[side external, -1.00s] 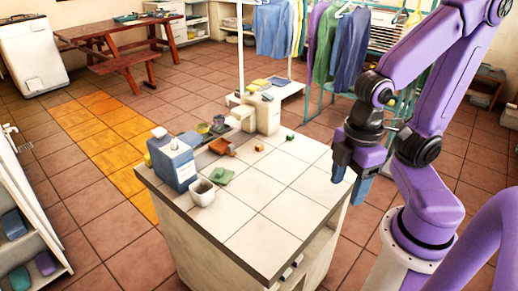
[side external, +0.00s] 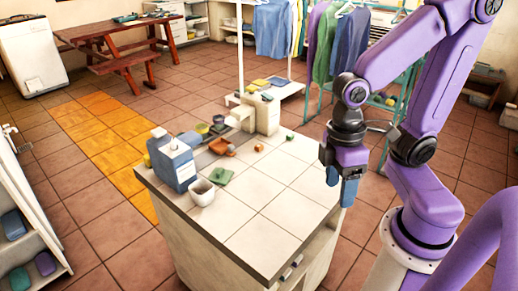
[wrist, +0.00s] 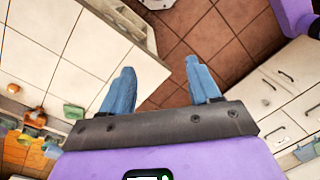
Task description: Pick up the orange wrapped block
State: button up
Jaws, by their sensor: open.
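The orange wrapped block (side external: 259,148) is a small cube on the tiled counter top, toward its back. A small green cube (side external: 290,137) lies to its right near the counter's back edge. My gripper (side external: 341,186), with blue fingers, is off the counter's right edge, well apart from the block. In the wrist view its two fingers (wrist: 160,66) are spread with nothing between them. A small orange cube, likely the block, shows at the far left of that view (wrist: 13,88).
The counter (side external: 265,205) has bare tiles at its front and right. On its left stand a blue-grey jug (side external: 175,165), a white cup (side external: 202,192), a green piece (side external: 222,176) and an orange-brown dish (side external: 221,147).

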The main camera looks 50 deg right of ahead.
jog(key=w+a+f+m+g+y, duration=0.2)
jog(key=w+a+m+y, duration=0.1)
jog(key=w+m, duration=0.4)
jog(key=w+a+f+m+g+y, duration=0.1)
jog(key=w+a+m+y, duration=0.3)
jog(key=w+m, duration=0.3)
jog(key=w+d+f+m+t+y, duration=0.2)
jog(key=w+m+t, duration=0.1)
jog(key=w+m, duration=0.35)
jog(key=w+d+f+m+t+y, duration=0.1)
jog(key=w+d+m+t+y, duration=0.1)
jog(key=w+m+t, duration=0.35)
jog(key=m+t+h, duration=0.9)
jog(key=m+h, duration=0.2)
jog(key=m, duration=1)
send_near(261, 147)
jog(key=x, duration=0.3)
jog(key=shift+a+f, duration=0.2)
jog(key=shift+f, duration=0.1)
jog(key=shift+d+r+x, duration=0.15)
jog(key=shift+x, duration=1.4)
jog(key=shift+d+r+x, duration=0.15)
jog(key=shift+x, duration=1.4)
jog(key=shift+w, duration=0.1)
jog(key=c, duration=1.1)
